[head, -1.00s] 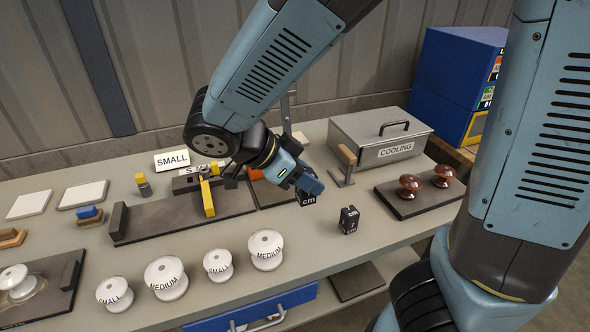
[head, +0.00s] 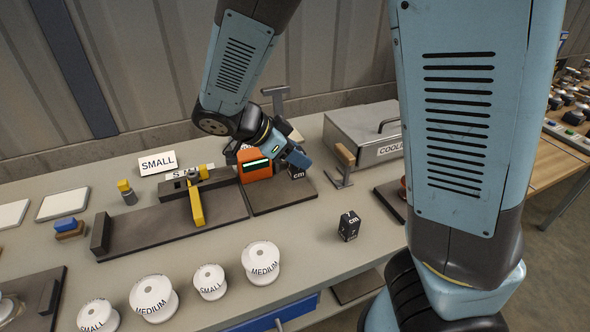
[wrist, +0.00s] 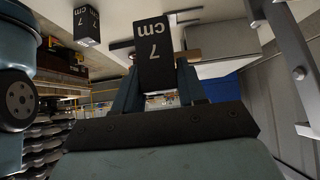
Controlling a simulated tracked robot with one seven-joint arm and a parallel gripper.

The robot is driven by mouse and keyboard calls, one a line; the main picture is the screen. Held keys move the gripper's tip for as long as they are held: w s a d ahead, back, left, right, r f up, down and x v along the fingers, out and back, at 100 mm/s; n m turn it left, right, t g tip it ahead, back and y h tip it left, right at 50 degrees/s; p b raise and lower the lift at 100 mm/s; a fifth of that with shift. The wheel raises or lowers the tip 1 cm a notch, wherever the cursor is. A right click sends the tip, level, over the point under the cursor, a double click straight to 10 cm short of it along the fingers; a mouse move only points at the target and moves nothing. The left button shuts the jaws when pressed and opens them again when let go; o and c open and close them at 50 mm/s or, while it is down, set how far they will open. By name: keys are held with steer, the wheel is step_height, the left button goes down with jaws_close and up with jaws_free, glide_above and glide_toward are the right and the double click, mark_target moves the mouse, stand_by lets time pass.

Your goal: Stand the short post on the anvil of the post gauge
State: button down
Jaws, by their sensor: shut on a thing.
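My gripper (head: 294,158) is shut on a black post (head: 297,172) with a white "cm" label. In the wrist view the post (wrist: 153,55) sits between the fingers (wrist: 158,88) and its label looks like "7 cm". It is held beside the orange display box of the post gauge (head: 258,163), over or near the right part of the gauge's dark base plate (head: 280,200). The anvil is hidden or cannot be made out behind my gripper. A second black post (head: 348,226) stands on the bench to the front right; it also shows in the wrist view (wrist: 87,27).
A wood-topped stand (head: 342,165) and the grey cooling box (head: 365,135) are right of my gripper. A fixture with a yellow arm (head: 196,205) lies left. Several white insulators (head: 262,262) line the front. An upright grey T-shaped piece (head: 275,92) rises behind.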

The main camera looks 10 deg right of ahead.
steer(key=w+f, duration=0.2)
steer(key=f, duration=0.1)
steer(key=w+f, duration=0.3)
steer(key=shift+w+d+f, duration=0.1)
steer(key=shift+w, duration=0.25)
steer(key=shift+w+f, duration=0.1)
steer(key=shift+f, duration=1.55)
steer(key=c, duration=0.6)
jaws_free()
steer(key=shift+c, duration=0.2)
